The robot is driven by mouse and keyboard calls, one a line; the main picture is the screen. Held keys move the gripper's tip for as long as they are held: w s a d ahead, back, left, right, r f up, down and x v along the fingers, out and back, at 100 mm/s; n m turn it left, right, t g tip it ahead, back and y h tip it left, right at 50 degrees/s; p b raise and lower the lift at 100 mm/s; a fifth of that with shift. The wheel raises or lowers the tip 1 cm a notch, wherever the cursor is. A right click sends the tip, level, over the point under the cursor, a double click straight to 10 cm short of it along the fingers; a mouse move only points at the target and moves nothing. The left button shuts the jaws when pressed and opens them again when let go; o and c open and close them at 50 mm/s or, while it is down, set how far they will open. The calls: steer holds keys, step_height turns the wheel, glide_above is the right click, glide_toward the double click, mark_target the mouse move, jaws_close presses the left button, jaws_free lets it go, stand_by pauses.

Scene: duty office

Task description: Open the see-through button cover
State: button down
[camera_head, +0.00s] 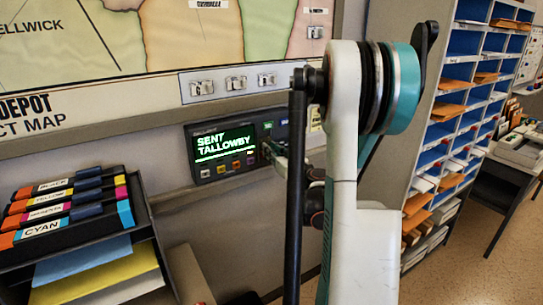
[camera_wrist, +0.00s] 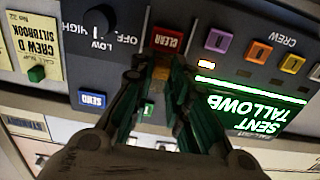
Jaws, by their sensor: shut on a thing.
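The console (camera_head: 222,150) on the wall has a green display reading "SENT TALLOWBY". My gripper (camera_head: 270,152) is at its right part, mostly hidden behind my arm. In the wrist view, upside down, my gripper (camera_wrist: 158,72) has its green-padded fingertips right at the red CLEAR button (camera_wrist: 169,39). A faint, brownish see-through piece, seemingly the button cover (camera_wrist: 160,70), shows between the fingertips. The fingers are shut on it. Its edges and hinge are hard to make out, so I cannot tell how far it is tilted.
A blue SEND button (camera_wrist: 92,100), a black knob (camera_wrist: 99,20) and coloured CREW buttons (camera_wrist: 257,52) surround the fingers. A black rack (camera_head: 75,215) of labelled cartridges stands at the left. Pigeonhole shelves (camera_head: 460,100) stand at the right, with open floor beyond.

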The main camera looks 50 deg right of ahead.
steer(key=shift+r, duration=0.8)
steer(key=c, duration=1.5)
jaws_free()
steer(key=v, duration=1.2)
